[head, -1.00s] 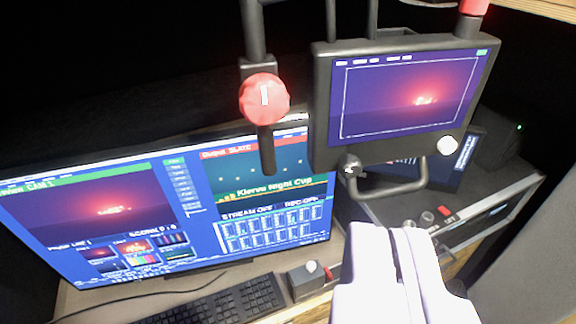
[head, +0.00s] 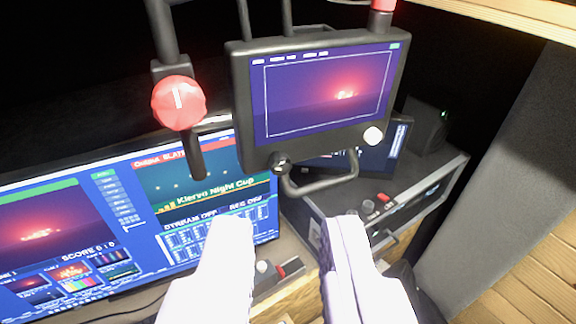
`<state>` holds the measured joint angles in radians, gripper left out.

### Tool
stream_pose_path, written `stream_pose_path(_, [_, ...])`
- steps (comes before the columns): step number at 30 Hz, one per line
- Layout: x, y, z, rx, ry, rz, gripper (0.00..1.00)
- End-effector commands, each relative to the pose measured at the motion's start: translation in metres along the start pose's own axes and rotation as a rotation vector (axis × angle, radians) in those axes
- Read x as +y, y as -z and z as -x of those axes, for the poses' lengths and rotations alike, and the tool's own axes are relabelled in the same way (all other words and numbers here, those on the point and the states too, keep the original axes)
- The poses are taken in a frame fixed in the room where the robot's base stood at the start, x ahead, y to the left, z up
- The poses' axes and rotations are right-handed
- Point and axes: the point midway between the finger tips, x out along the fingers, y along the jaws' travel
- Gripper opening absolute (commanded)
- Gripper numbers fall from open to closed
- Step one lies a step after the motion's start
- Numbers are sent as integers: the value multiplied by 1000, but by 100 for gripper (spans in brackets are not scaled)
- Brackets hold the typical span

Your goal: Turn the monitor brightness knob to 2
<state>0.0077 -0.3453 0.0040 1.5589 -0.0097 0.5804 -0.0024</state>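The small camera monitor (head: 320,96) hangs from a black frame in the upper middle, showing a red glow on a purple picture. A round white knob (head: 373,136) sits on its lower right corner. A small dark knob (head: 280,166) with a white mark is under its lower left edge. No label or number is readable, so I cannot tell which is the brightness knob or its setting. My gripper (head: 290,220) is open and empty at the bottom, its two white fingers well apart, below the monitor and touching neither knob.
A large red knob (head: 179,102) is on a black arm left of the monitor. A big screen (head: 110,215) stands at lower left. A black case (head: 425,185) with small knobs and a red switch is at right. A small box (head: 268,280) is between my fingers in the picture.

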Motion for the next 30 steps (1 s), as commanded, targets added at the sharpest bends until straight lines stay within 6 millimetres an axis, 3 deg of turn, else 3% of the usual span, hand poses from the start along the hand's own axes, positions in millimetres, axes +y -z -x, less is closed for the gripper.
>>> stream_pose_path(1, [4,4,-8,1,-18,18,34])
stream_pose_path(3, [16,10,-28,16,-60,77,48])
stream_pose_path(7, [47,14,-82,64,-140,278,48])
stream_pose_path(9, [61,6,-108,93,-142,413,48])
stream_pose_path(12, [69,-15,-130,140,-73,573,48])
stream_pose_path(16, [59,-49,-131,213,80,680,48])
stream_pose_path(21, [39,-76,-110,302,238,697,48])
stream_pose_path(25, [31,-84,-104,336,284,691,48])
stream_pose_path(30, [21,-82,-125,341,290,689,48])
